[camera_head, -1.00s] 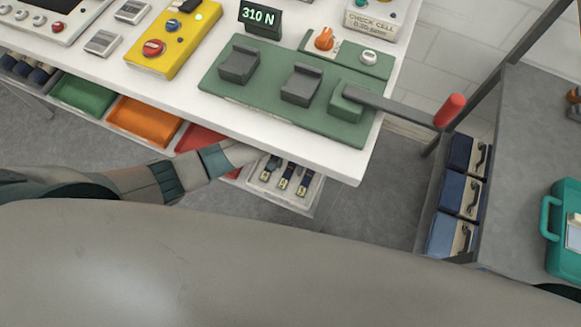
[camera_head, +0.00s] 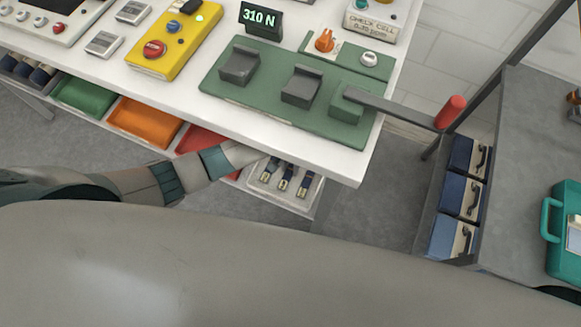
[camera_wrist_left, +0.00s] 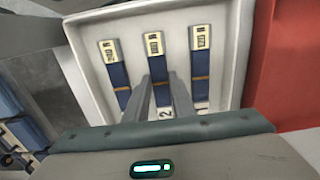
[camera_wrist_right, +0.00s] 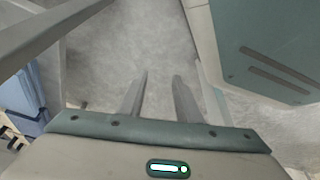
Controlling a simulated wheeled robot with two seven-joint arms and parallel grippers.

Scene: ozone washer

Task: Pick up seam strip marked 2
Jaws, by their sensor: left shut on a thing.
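Three dark blue seam strips with tan end labels lie side by side in a white tray (camera_wrist_left: 118,22). The middle strip (camera_wrist_left: 157,66) has a "2" on its near end, seen between my fingers in the left wrist view. My left gripper (camera_wrist_left: 160,80) is shut on this strip, one finger on each side, over the tray. In the head view the strips show below the bench edge, with the middle strip (camera_head: 286,180) among them; my left fingers are hidden under the bench top there. My right gripper (camera_wrist_right: 161,76) is open and empty above grey floor.
The white bench top (camera_head: 335,167) overhangs the strip tray. A red bin (camera_head: 200,140), an orange bin (camera_head: 145,120) and a green bin (camera_head: 84,96) stand left of it. A grey cart (camera_head: 520,130) with blue cases is at right, with open floor between.

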